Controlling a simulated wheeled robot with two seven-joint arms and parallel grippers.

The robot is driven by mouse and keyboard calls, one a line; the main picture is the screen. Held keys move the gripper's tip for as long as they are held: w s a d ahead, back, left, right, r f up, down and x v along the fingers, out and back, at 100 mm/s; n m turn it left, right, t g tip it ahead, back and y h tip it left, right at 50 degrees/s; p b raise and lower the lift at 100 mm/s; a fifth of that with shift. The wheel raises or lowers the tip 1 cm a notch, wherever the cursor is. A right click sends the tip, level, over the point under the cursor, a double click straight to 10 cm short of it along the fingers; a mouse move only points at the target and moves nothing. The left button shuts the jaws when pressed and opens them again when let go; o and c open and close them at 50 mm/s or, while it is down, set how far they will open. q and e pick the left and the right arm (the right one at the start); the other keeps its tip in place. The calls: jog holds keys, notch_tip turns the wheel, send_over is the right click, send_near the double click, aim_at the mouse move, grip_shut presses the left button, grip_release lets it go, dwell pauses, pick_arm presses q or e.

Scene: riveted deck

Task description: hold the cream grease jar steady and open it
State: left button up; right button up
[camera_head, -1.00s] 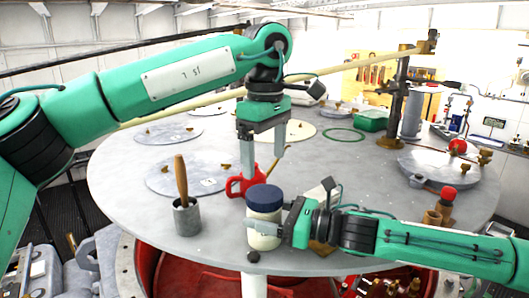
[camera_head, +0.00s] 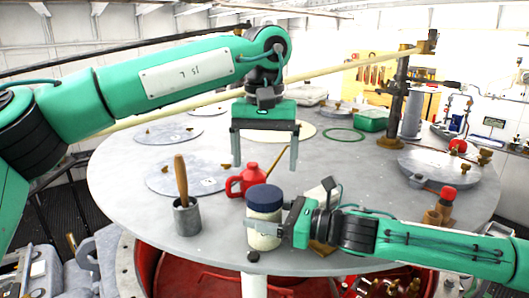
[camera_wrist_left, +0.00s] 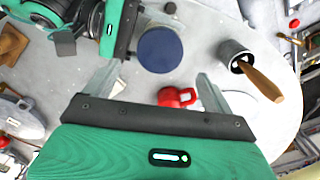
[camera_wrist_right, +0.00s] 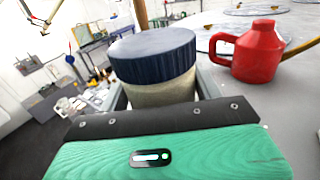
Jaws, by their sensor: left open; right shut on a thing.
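The cream grease jar (camera_head: 263,232) stands upright near the front edge of the round grey table, its dark blue lid (camera_head: 264,198) on top. My right gripper (camera_head: 262,230) is shut on the jar's cream body below the lid; the right wrist view shows the jar (camera_wrist_right: 160,93) between its fingers. My left gripper (camera_head: 265,166) is open and empty, pointing down above and behind the jar, with its fingers apart. In the left wrist view the blue lid (camera_wrist_left: 160,50) lies beyond and between the fingertips, with nothing touching it.
A red oil can (camera_head: 250,181) stands just behind the jar. A grey cup (camera_head: 187,217) holding a wooden-handled tool stands to the left. A green box (camera_head: 371,121) and a green ring (camera_head: 343,135) lie farther back. The table between them is mostly clear.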

aim_at(264, 193)
pick_arm(q)
notch_tip(264, 193, down, 8)
jog(key=shift+r, duration=0.2)
pick_arm(e)
jog(key=shift+s+f, duration=0.1)
jog(key=shift+f, duration=0.25)
